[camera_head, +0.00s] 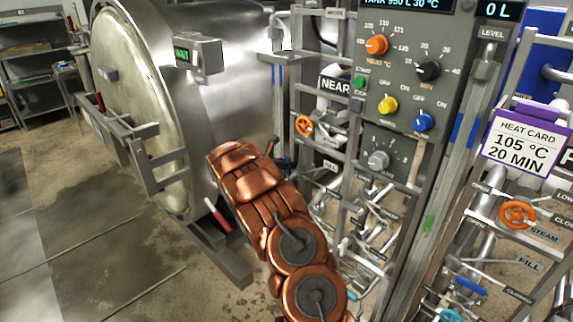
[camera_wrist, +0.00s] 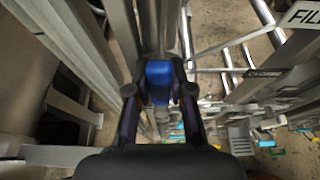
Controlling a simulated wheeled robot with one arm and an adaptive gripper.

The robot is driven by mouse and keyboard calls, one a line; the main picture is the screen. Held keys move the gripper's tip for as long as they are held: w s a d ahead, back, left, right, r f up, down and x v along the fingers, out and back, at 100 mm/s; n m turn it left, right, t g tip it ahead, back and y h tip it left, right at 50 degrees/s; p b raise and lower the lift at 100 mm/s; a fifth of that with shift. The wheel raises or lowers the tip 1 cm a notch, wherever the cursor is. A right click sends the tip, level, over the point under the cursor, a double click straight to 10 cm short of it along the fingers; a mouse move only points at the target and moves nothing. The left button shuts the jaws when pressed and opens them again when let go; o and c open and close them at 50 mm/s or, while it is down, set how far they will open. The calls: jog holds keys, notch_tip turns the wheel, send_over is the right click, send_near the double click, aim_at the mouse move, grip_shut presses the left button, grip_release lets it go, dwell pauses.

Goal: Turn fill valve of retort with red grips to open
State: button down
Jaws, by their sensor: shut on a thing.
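The large steel retort (camera_head: 225,70) stands at the left in the head view, with its round door (camera_head: 140,110) facing left. A red grip (camera_head: 217,215) shows low by its front. My copper arm reaches toward the pipes beside it and hides much of that area. A partly covered FILL label (camera_head: 331,165) is on the rack there. In the wrist view my gripper (camera_wrist: 159,91) is shut on a blue valve handle (camera_wrist: 158,74), with one dark finger on each side. The handle's pivot and full lever angle are hidden.
A control panel (camera_head: 405,110) with knobs stands right of the arm. An orange handwheel (camera_head: 304,125) is close to the arm's end. Another pipe rack at the right has a STEAM handwheel (camera_head: 518,215) and a blue lever (camera_head: 471,286). Open floor (camera_head: 80,230) lies at the left.

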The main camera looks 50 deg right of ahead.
jog(key=c, duration=1.2)
grip_release()
jog(key=shift+w, duration=0.15)
jog(key=shift+o, duration=1)
jog(key=v, duration=1.2)
